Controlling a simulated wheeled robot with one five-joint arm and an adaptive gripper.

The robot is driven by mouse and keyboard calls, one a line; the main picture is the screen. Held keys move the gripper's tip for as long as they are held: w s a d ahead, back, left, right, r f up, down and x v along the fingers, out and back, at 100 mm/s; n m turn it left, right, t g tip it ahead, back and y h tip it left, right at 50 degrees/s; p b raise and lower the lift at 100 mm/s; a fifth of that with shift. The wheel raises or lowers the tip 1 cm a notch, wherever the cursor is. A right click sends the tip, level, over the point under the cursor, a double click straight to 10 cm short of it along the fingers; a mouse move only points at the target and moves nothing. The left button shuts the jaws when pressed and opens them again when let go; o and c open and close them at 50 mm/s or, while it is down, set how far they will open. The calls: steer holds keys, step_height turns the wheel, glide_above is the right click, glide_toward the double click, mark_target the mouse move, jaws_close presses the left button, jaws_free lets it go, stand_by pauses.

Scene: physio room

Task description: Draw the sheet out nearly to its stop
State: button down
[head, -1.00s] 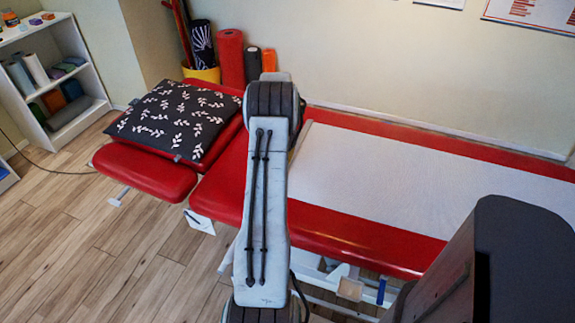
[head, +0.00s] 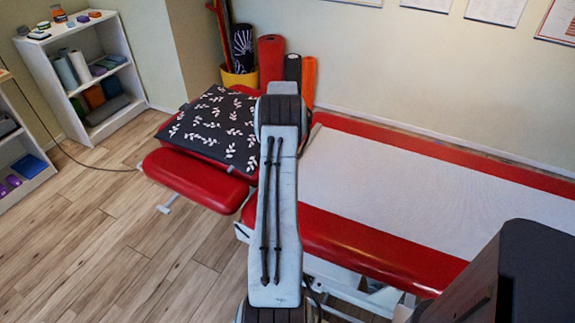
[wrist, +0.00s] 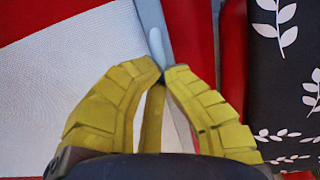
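The white sheet (head: 400,190) lies flat along the red treatment table (head: 365,248). Its left end is next to my arm, which hides part of that edge. In the wrist view the sheet (wrist: 60,85) lies on the left, with a grey strip along its edge. My gripper (wrist: 162,78) has its yellow fingers closed together at the tips around a pale, rounded handle (wrist: 156,45) at the sheet's edge. The fingertips hide how the handle joins the sheet. My gripper is hidden behind my arm in the head view.
A black leaf-patterned pillow (head: 215,125) lies on the table's head end, a short red gap from the sheet; it also shows in the wrist view (wrist: 285,80). White shelves (head: 125,65) and a yellow pot (head: 238,78) stand behind. Wooden floor (head: 150,265) is clear in front.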

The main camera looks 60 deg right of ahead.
steer(key=shift+a+f, duration=0.2)
steer(key=shift+f, duration=0.1)
steer(key=c, duration=1.1)
jaws_free()
steer(key=shift+d+r, duration=0.15)
steer(key=shift+c, duration=0.2)
step_height(320, 180, up, 12)
